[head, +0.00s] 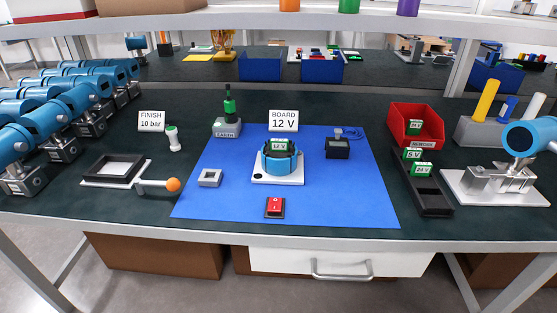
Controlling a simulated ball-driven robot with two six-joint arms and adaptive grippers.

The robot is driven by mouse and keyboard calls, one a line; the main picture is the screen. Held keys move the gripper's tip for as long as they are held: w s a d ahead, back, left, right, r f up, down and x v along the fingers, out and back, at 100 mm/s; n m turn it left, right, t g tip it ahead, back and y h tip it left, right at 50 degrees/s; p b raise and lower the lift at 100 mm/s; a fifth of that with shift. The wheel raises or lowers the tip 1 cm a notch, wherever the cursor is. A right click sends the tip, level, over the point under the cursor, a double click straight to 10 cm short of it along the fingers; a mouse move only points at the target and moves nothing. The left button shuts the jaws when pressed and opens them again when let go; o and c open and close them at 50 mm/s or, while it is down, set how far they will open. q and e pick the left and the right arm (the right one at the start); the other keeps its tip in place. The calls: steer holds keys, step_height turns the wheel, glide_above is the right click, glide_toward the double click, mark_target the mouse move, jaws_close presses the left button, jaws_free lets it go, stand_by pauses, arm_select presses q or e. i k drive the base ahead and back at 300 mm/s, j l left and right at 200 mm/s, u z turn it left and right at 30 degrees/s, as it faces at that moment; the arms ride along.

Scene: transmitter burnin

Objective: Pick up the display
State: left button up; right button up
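No part is marked as the display, so I cannot tell for sure which it is. A small grey square piece with a light face (210,178) lies flat on the blue mat (330,205), left of the middle. A blue round housing (279,162) stands on a white base at the mat's centre, with a green labelled board (280,146) upright in its top. A black open frame (113,169) lies on a white plate at the left. Neither of my grippers shows in this view, and nothing is seen held.
A red switch (274,207) sits at the mat's front, a dark block (337,148) at its right. A black tray (434,197) and red bin (417,125) hold green boards. Blue transmitters (60,110) crowd the left; another (530,137) sits on a right stand. A shelf (300,22) runs above.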

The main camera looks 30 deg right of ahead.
mark_target(337, 147)
steer(key=z, duration=1.25)
